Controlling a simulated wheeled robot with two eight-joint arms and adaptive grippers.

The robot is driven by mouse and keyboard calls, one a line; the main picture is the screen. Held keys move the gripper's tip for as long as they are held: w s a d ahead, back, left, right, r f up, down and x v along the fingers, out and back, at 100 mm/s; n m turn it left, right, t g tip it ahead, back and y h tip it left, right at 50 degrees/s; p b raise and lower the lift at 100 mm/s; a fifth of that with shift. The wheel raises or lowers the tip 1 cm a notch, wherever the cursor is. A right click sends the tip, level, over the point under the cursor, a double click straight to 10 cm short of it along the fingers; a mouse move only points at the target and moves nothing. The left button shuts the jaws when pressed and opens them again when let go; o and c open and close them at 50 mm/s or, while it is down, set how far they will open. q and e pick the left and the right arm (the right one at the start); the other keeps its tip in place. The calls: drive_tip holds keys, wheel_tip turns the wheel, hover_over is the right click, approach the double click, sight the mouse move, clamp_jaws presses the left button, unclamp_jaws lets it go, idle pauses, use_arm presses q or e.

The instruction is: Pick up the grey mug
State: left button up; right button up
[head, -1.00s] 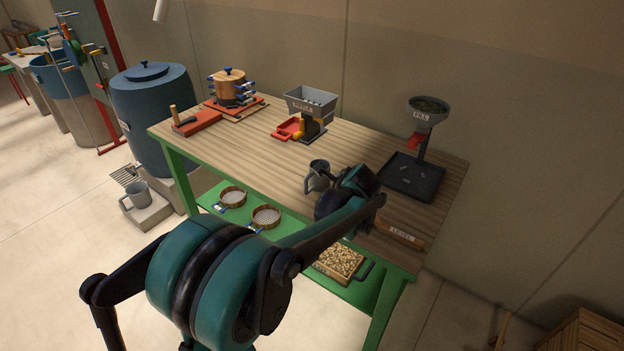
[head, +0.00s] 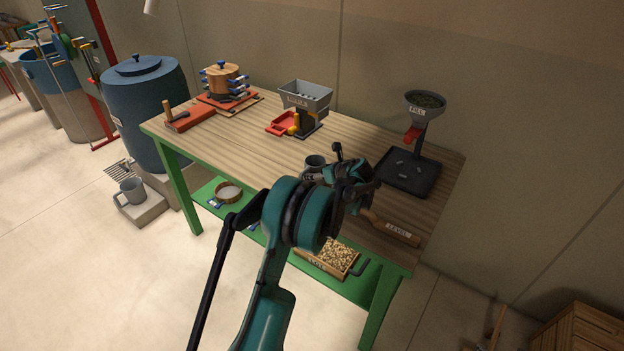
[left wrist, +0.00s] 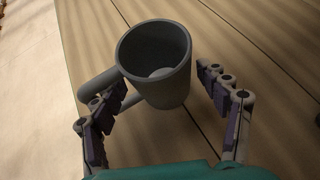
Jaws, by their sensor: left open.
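A grey mug (head: 315,161) stands on the wooden workbench (head: 240,151), its lower part hidden by my left arm in the head view. In the left wrist view the mug (left wrist: 155,62) is upright with its handle toward the left. My left gripper (left wrist: 163,80) is open, with one finger on each side of the mug; the left finger overlaps the handle. Whether the fingers touch the mug I cannot tell. In the head view my left gripper (head: 338,168) is beside the mug. A second grey mug (head: 131,191) sits on a step by the blue barrel. My right gripper is not in view.
A hopper box (head: 306,96) with a red tray stands behind the mug. A funnel stand on a black tray (head: 408,180) is to the right, and a wooden leveller (head: 397,232) lies near the front right. The bench's left middle is clear.

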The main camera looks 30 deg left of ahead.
sight(310, 162)
use_arm(q)
drive_tip(key=shift+x, duration=1.15)
drive_tip(key=shift+d+r, duration=0.1)
drive_tip(key=shift+d, duration=0.05)
drive_tip(key=shift+s, duration=0.1)
drive_tip(key=c, duration=1.1)
wheel_tip(310, 162, up, 4)
drive_tip(key=shift+r+p, duration=0.1)
drive_tip(key=shift+p, duration=0.75)
drive_tip(key=d+r+p, duration=0.3)
drive_tip(key=d+r, duration=0.3)
drive_tip(key=d, duration=0.5)
drive_tip(key=shift+s+d+r, duration=0.3)
drive_tip(key=shift+s+r, duration=0.05)
drive_tip(key=shift+r, duration=0.05)
